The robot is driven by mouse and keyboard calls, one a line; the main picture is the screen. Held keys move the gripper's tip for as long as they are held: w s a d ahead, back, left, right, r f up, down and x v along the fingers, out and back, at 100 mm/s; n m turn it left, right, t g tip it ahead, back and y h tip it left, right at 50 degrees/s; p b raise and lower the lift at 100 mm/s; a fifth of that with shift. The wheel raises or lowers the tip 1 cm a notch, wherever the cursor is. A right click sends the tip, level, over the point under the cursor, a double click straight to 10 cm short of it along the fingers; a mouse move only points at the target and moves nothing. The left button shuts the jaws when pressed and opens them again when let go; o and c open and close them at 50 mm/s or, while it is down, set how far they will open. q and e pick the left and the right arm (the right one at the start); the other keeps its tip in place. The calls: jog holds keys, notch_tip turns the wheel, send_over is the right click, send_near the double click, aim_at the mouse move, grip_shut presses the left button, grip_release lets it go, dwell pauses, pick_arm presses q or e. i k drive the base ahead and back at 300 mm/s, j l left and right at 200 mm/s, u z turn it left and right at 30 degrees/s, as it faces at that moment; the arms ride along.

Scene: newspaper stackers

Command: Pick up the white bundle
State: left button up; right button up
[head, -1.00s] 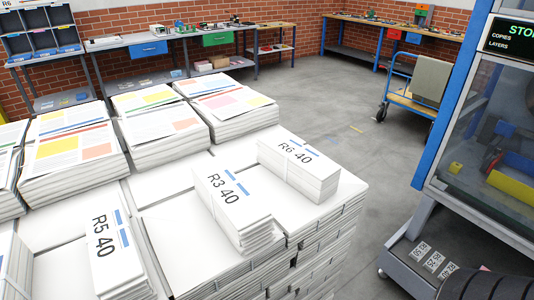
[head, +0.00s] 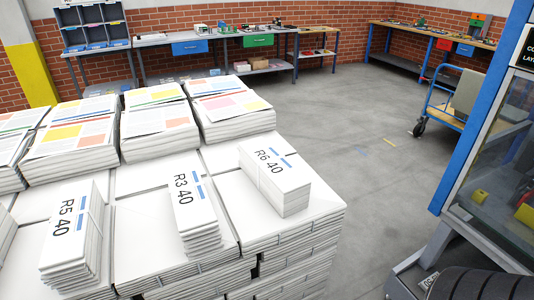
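Several white bundles lie on top of stacked white paper. One labelled R5 40 (head: 78,235) is at the left, one labelled R3 40 (head: 194,215) is in the middle, and one labelled R6 40 (head: 275,177) is at the right. Each has blue marks on its top, and straps show on some. A sliver of another white bundle shows at the left edge. Neither gripper is in the head view, and nothing is seen holding a bundle.
Printed coloured stacks (head: 158,125) stand behind the bundles. A blue-framed machine (head: 478,120) is at the right. A blue cart (head: 450,105) and workbenches (head: 220,38) stand farther back. The grey floor (head: 360,140) between them is mostly clear.

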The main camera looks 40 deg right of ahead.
aim_at(70, 260)
jog(key=k+l+u, duration=0.45)
jog(key=l, duration=0.25)
jog(key=i+l+u, duration=0.1)
jog(key=i, duration=0.3)
jog(key=k, duration=0.35)
jog(key=j, duration=0.6)
jog(key=i+j, duration=1)
jog(key=j, duration=0.15)
jog(key=k+l+z, duration=0.3)
jog(key=i+z, duration=0.1)
jog(key=z, duration=0.25)
jog(key=i+l+z, duration=0.1)
jog(key=z, duration=0.25)
